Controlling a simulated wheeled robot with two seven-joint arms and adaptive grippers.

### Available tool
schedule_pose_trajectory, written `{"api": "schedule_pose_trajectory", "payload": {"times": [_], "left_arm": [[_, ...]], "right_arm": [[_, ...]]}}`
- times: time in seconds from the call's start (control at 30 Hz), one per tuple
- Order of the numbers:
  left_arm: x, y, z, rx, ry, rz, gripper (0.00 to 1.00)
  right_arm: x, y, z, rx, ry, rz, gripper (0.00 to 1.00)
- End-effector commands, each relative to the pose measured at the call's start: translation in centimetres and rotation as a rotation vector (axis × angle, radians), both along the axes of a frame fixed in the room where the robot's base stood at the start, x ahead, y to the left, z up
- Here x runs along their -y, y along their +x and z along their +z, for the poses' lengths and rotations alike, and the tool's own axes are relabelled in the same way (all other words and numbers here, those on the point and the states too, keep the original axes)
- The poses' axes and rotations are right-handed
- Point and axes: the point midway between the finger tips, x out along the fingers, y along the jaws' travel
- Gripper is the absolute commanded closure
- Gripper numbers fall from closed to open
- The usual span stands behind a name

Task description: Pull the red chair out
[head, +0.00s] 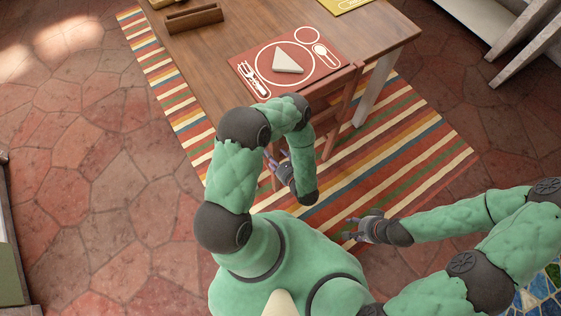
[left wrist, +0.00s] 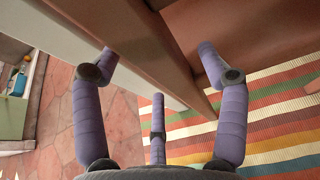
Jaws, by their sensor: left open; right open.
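The red chair (head: 347,100) stands at the near side of the wooden table, on the striped rug, partly hidden behind my left arm. My left gripper (head: 277,163) is at the chair's left side, low beside its back. In the left wrist view its purple fingers (left wrist: 155,70) are spread, with a reddish-brown upright part of the chair (left wrist: 178,50) running between them. I cannot tell whether any finger touches it. My right gripper (head: 352,228) is open and empty over the rug, to the right of and nearer than the left one.
The table (head: 215,50) carries a red placemat (head: 254,67) with a white triangular piece (head: 288,64), a yellow mat (head: 343,4) and a wooden holder (head: 194,18). The striped rug (head: 420,150) is bare right of the chair. White steps (head: 520,50) stand at upper right.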

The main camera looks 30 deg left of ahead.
Motion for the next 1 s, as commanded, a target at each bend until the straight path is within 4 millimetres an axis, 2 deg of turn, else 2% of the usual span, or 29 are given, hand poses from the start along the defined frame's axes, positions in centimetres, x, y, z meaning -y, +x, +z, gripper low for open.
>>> {"api": "schedule_pose_trajectory", "payload": {"times": [0.2, 0.6, 0.87, 1.0], "left_arm": [[-1.7, 0.7, -0.9, -0.001, 0.0, 0.002, 0.26], [-2.1, 0.9, -0.9, -0.001, 0.0, -0.001, 0.26], [-2.1, 0.9, -0.9, 0.0, 0.0, -0.001, 1.0], [-2.1, 1.0, -0.9, 0.002, 0.0, -0.001, 1.0]], "right_arm": [[0.0, 0.0, -0.8, 0.0, 0.0, 0.0, 0.52], [0.0, 0.0, -0.9, 0.0, 0.0, 0.0, 0.52], [0.0, 0.0, -0.9, 0.0, 0.0, 0.0, 0.52], [0.0, 0.0, -0.9, 0.0, 0.0, 0.0, 0.52]]}}
